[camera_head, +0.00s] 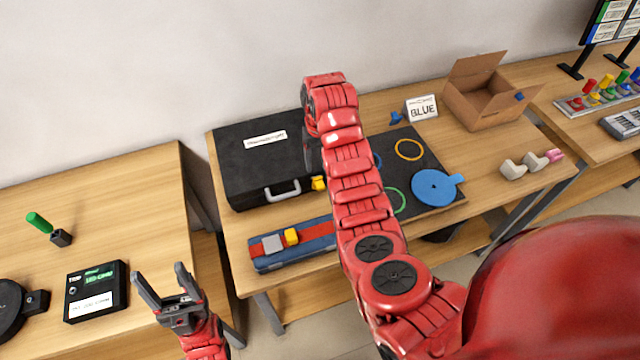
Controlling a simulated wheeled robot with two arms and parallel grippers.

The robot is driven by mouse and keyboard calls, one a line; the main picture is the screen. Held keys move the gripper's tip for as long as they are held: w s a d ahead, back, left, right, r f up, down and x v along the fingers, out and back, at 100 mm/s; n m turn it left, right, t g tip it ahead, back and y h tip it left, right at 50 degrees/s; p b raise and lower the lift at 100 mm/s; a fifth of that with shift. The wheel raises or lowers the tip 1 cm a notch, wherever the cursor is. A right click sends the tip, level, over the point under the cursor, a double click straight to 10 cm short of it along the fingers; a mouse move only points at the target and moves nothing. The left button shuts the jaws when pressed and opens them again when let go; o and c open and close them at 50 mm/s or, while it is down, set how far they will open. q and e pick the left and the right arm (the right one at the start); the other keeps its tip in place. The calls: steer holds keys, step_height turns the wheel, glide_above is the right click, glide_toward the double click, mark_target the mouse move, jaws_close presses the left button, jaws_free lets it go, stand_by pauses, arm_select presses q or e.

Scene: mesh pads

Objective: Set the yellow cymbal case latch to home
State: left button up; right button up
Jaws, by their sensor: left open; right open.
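A black case (245,172) with a white label and a grey handle lies on the middle table; the label is too small to read. A small yellow latch (319,183) shows at its front right, partly beside my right arm. My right arm reaches up across the case's right edge. Only a dark part of my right gripper (309,150) shows behind the arm, above the case's right side; its fingertips are hidden. I cannot tell whether it touches the latch. My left gripper (160,275) is open and empty at the lower left, away from the case.
A blue and red case (270,262) with a grey block and a yellow block lies in front. A dark mat (425,160) with coloured rings and a blue disc (434,187) lies right of my arm. An open cardboard box (490,100) and a "BLUE" sign (421,109) stand behind.

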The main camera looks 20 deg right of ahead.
mark_target(320, 184)
step_height(320, 184, down, 8)
steer(key=b, duration=0.5)
steer(key=shift+r, duration=0.2)
steer(key=shift+f+p, duration=0.55)
steer(key=shift+p, duration=0.3)
steer(key=shift+f, duration=0.4)
jaws_close()
